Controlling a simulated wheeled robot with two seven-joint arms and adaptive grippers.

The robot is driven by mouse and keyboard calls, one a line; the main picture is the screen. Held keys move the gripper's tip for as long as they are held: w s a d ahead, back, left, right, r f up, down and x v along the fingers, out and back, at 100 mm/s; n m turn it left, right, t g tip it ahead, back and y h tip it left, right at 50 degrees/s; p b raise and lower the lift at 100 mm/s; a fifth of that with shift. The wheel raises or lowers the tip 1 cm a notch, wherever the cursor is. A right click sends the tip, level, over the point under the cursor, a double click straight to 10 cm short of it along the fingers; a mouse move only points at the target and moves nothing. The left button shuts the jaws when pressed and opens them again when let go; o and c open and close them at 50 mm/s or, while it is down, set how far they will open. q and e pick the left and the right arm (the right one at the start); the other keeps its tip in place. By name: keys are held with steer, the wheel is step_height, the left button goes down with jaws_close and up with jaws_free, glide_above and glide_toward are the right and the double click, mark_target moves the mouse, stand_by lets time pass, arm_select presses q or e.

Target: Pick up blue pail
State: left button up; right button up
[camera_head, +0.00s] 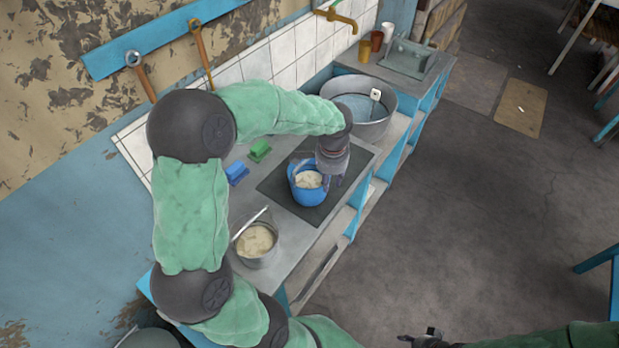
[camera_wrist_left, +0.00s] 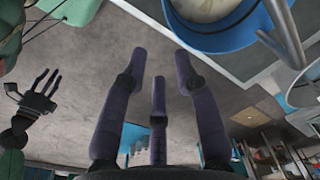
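The blue pail (camera_head: 306,192), with pale contents, stands on the dark mat (camera_head: 283,207) on the counter. My left gripper (camera_head: 333,176) is just to the right of the pail, pointing down, its fingers beside the rim. In the left wrist view the three fingers (camera_wrist_left: 160,68) are spread with nothing between them. There the blue pail (camera_wrist_left: 222,38) is at the top right, partly cut off, with its handle at the right. I cannot tell whether a finger touches it. My right gripper (camera_head: 428,339) is low in the head view; its fingers look spread in the left wrist view (camera_wrist_left: 38,95).
A metal pail (camera_head: 257,240) with pale contents stands at the counter's front left. Blue (camera_head: 236,171) and green (camera_head: 259,151) blocks lie behind the mat. A large metal basin (camera_head: 368,112) is at the back right, before cups (camera_head: 377,40).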

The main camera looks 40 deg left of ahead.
mark_target(319, 187)
arm_select(q)
step_height(319, 187, up, 4)
steer(key=s+a, duration=0.1)
steer(key=a, duration=0.2)
steer(key=shift+y, duration=0.4)
steer(key=f+b, duration=0.1)
steer(key=f, duration=0.2)
steer(key=f+b, duration=0.1)
steer(key=f, duration=0.3)
steer(key=f+b, duration=0.1)
steer(key=f, duration=0.3)
steer(key=shift+w+a, duration=0.2)
steer(key=shift+a, duration=0.05)
steer(key=shift+r, duration=0.15)
jaws_close()
